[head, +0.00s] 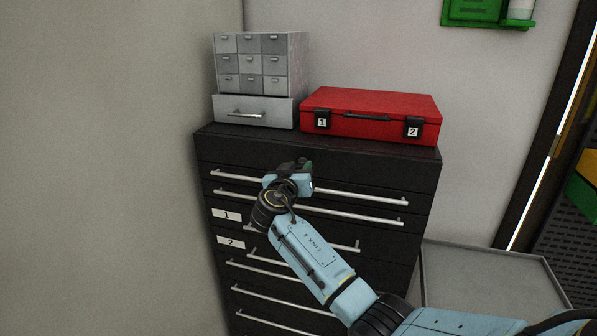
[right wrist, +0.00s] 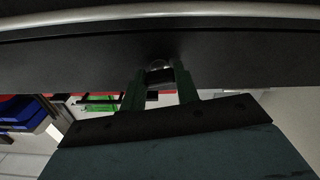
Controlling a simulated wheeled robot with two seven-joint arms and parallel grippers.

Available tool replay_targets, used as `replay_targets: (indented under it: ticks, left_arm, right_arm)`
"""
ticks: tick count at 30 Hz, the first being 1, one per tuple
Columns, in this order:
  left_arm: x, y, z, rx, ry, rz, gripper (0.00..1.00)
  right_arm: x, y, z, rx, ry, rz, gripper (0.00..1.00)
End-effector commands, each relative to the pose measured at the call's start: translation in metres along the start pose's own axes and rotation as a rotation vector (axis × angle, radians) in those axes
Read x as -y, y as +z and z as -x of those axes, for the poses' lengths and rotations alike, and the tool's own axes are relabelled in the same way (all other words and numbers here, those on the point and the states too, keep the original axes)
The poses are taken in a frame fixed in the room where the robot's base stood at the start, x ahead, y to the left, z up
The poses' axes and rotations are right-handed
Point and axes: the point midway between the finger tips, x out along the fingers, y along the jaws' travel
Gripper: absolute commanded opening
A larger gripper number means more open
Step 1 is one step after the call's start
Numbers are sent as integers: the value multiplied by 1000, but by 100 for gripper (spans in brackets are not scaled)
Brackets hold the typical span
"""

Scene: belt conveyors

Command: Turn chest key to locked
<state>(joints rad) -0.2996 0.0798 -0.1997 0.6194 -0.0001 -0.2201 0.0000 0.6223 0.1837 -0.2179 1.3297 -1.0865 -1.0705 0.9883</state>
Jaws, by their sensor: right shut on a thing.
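The chest (head: 415,165) is a black cabinet with several drawers and long silver handles, standing against the wall. My right gripper (head: 303,165) is at the upper front of the chest, near its top drawers. In the right wrist view its two green fingers (right wrist: 160,80) are shut on a small dark thing, the key (right wrist: 159,76), at a round metal lock (right wrist: 158,65) in the black front. The key is mostly hidden between the fingers, so its turn angle cannot be told. In the head view my gripper hides the key and lock. My left gripper is not in view.
A grey small-drawer unit (head: 230,62) and a red case (head: 370,105) with latches labelled 1 and 2 stand on the chest. A silver drawer handle (right wrist: 100,18) runs close to the gripper. A grey tray-like surface (head: 490,275) is at the right.

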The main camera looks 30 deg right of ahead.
Motion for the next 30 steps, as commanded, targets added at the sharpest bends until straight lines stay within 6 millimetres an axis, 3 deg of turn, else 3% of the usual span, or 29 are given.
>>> replay_targets:
  ticks: [12, 30]
  left_arm:
    - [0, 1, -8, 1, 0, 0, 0]
    - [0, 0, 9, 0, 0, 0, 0]
  right_arm:
    - [0, 0, 0, -1, 0, 387, 8]
    - [0, -2, 0, -1, 0, 958, 8]
